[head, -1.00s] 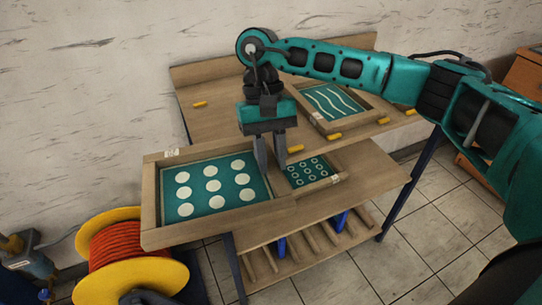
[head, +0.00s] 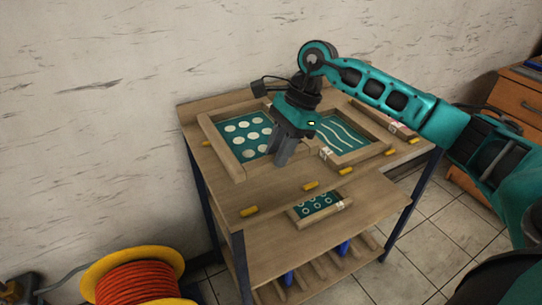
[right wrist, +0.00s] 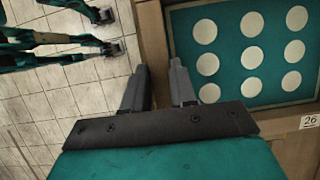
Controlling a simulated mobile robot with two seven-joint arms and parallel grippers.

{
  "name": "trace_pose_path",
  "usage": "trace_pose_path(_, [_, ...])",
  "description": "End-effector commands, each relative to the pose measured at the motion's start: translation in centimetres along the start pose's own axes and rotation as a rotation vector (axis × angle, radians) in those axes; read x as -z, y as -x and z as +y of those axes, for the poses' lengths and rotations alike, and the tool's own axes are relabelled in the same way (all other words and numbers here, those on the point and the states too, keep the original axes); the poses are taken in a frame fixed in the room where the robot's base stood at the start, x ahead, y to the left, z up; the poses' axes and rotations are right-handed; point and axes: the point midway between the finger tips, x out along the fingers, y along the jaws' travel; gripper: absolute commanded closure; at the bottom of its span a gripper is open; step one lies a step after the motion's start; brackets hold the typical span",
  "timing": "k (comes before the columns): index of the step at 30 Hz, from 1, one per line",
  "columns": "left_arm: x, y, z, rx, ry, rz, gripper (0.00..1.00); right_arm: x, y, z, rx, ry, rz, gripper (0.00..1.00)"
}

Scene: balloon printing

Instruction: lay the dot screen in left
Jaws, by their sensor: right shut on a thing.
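The dot screen (head: 232,162) is a wooden frame around a teal sheet with pale dots. It is over the left part of the bench top (head: 215,190); I cannot tell whether it touches the wood. In the right wrist view the fingers (right wrist: 160,88) close on the wooden rail of the dot screen (right wrist: 228,65). A wave-line screen (head: 366,154) lies just right of it, partly hidden by the gripper. My left gripper is not in view.
A small ring-pattern screen (head: 292,218) lies on the lower shelf (head: 275,245). An orange cable reel (head: 135,285) stands on the floor at front left.

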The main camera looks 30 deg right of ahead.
Motion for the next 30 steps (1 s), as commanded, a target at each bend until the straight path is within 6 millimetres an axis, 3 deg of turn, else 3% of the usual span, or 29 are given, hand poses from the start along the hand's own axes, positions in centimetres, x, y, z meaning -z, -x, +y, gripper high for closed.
trace_pose_path(8, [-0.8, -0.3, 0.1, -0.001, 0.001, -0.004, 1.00, 0.5, -0.9, 0.0, 0.005, -0.012, -0.001, 1.00])
trace_pose_path(30, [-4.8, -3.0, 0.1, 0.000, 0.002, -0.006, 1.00, 3.1, -7.3, 0.1, 0.005, -0.009, -0.001, 1.00])
